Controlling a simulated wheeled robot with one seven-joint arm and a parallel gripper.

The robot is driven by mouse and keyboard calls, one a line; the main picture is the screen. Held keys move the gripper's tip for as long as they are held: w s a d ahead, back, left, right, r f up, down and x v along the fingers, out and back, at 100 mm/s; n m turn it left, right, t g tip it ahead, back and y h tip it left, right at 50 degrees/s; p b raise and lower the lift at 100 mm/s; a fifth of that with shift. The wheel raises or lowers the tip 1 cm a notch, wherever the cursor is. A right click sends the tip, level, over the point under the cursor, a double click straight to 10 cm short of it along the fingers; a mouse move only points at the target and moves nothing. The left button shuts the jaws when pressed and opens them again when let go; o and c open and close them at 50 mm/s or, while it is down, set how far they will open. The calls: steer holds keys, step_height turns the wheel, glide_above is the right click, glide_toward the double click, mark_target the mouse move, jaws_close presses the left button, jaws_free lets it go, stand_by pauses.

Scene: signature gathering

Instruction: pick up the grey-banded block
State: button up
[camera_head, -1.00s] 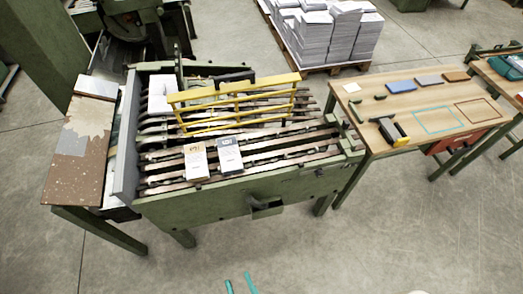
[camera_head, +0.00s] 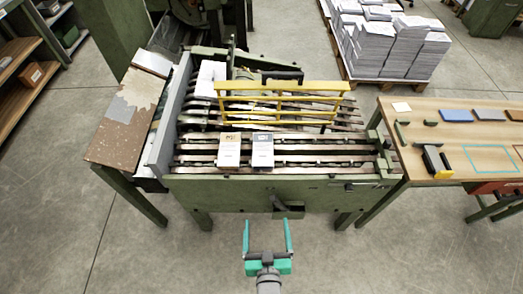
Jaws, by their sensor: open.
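The grey-banded block (camera_head: 262,153) is a white block with a dark grey band at its top end. It lies on the slatted bed of the green machine (camera_head: 290,190), close to its front side. A similar white block with a brown band (camera_head: 229,153) lies just to its left, with a narrow gap between them. My gripper (camera_head: 267,226) has teal fingers spread apart with nothing between them. In the picture it is below the machine's front panel, short of the blocks.
A yellow guard rail (camera_head: 280,87) stands behind the blocks. A handle (camera_head: 287,207) juts from the machine's front. A wooden table (camera_head: 440,115) with tools stands at the right. A brown-topped side table (camera_head: 125,125) adjoins the left. Open floor lies in front.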

steer(key=w, duration=1.1)
glide_toward(264, 151)
steer(key=shift+w+a+r+m+g, duration=0.15)
steer(key=shift+w+a+m+g, duration=0.3)
steer(key=shift+w, duration=0.15)
steer(key=x, duration=0.4)
steer(key=shift+w, duration=0.3)
steer(key=shift+w+a+f, duration=0.1)
steer(key=shift+w+f, duration=0.15)
steer(key=shift+w, duration=0.1)
steer(key=x, duration=0.2)
steer(key=d+x, duration=0.1)
steer(key=x, duration=0.1)
steer(key=shift+w+a+f, duration=0.1)
steer(key=shift+w+a, duration=0.05)
steer(key=shift+w, duration=0.25)
